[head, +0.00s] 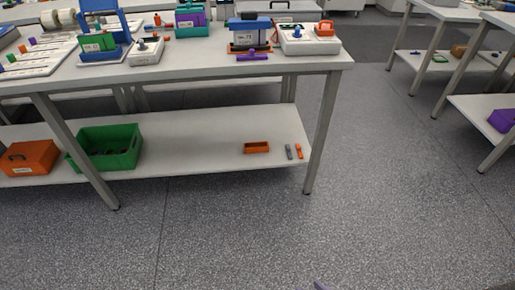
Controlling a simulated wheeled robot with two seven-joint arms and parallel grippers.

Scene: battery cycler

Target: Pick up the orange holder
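A small open-topped orange holder (256,147) sits on the lower shelf of the near table, right of its middle. Other orange things are in view: a larger orange box (30,157) with a dark handle at the shelf's left, and a small orange piece (325,29) on the tabletop at the right. I cannot tell for sure which one is the task's holder. Neither of my grippers can be made out. Only slivers of something show at the bottom edge, too small to identify.
A green bin (108,147) stands on the lower shelf (205,150). Small grey (289,152) and orange (299,151) pieces lie near its right end. The tabletop (200,60) above holds several devices. Table legs (322,133) flank the shelf. Speckled floor (230,235) in front is clear.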

